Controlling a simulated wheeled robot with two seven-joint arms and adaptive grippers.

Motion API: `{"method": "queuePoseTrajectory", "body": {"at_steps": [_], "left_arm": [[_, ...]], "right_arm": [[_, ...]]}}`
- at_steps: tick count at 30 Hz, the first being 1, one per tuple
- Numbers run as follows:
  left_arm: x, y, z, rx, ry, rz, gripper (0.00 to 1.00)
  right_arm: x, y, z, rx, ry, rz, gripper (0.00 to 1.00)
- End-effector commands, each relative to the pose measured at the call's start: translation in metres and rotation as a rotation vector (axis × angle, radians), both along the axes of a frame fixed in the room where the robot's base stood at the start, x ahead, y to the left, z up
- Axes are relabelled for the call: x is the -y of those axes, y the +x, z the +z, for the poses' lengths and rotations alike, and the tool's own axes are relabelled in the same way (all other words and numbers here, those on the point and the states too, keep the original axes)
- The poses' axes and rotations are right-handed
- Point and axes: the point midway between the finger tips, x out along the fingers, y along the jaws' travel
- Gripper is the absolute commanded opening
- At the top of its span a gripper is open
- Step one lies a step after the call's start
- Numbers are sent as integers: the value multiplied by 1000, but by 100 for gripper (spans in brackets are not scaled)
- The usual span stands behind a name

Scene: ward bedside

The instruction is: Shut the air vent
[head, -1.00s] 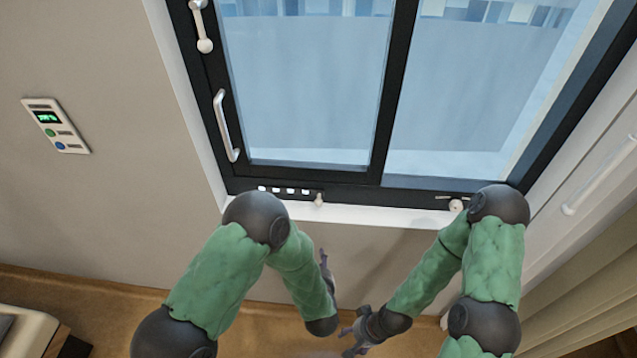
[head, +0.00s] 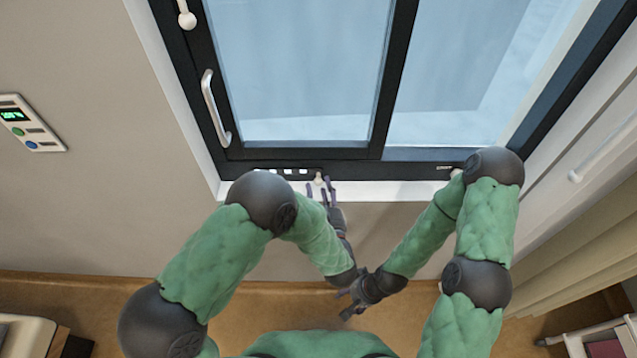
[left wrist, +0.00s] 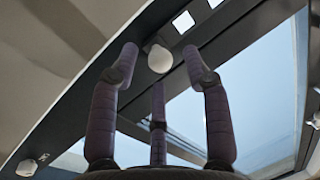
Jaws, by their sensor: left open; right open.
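The air vent (head: 255,168) is a dark strip in the window's bottom frame, with a row of pale slots showing. Its small white knob (head: 318,178) is at the right end of the slots. My left gripper (head: 319,188) is open just below the knob, fingers pointing up at it. In the left wrist view the knob (left wrist: 160,58) lies between the spread fingertips (left wrist: 163,60); I cannot tell whether they touch it. Two pale slots (left wrist: 183,22) show beyond it. My right gripper (head: 348,298) is open and empty, lower down near the left forearm.
The window has a sash with a silver handle (head: 213,107) and a white-knobbed lever (head: 187,20) at the upper left. Another white knob (head: 456,172) is on the frame at right, partly behind my right arm. A wall panel (head: 29,123) is at left, curtains (head: 592,243) at right.

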Motion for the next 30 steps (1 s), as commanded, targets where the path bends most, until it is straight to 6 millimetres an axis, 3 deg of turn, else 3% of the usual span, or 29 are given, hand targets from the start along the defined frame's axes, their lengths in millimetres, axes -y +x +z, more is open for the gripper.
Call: {"method": "queuePoseTrajectory", "body": {"at_steps": [7, 18, 24, 30], "left_arm": [[-5, 26, -1, 0, -1, 1, 48], [-6, 31, 0, -1, 0, -1, 48], [-6, 31, 0, -1, -1, -1, 0], [-8, 31, 0, -1, -1, 0, 0]], "right_arm": [[0, 0, -7, 0, 0, 0, 60], [0, 0, -7, 0, 0, 0, 60], [0, 0, -7, 0, 0, 0, 60], [0, 0, -7, 0, 0, 0, 60]]}}
